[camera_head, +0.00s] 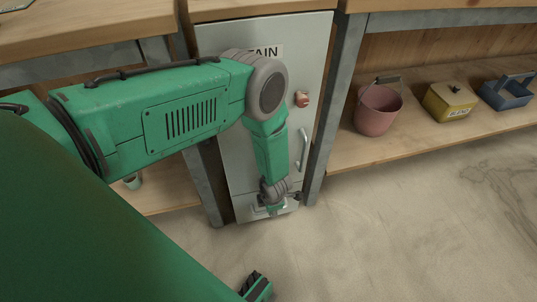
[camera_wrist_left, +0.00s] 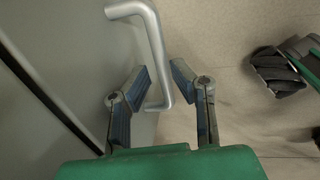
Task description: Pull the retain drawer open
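The tall grey cabinet front (camera_head: 222,40) carries a label (camera_head: 266,51) of which "TAIN" shows; my left arm covers the rest. A lower grey section (camera_head: 243,211) sits at its foot, mostly behind my left gripper (camera_head: 272,207). In the left wrist view a bent metal bar handle (camera_wrist_left: 155,45) stands out from a grey panel (camera_wrist_left: 50,50). My left gripper (camera_wrist_left: 160,78) is open, its two blue-padded fingers on either side of the bar's lower end. Whether either finger touches the bar I cannot tell. My right gripper cannot be made out.
A vertical handle (camera_head: 302,150) and a red knob (camera_head: 302,99) are on the cabinet's right side. A pink bucket (camera_head: 377,110), a yellow box (camera_head: 450,101) and a blue caddy (camera_head: 508,92) stand on the right shelf. The floor (camera_head: 400,220) in front is open.

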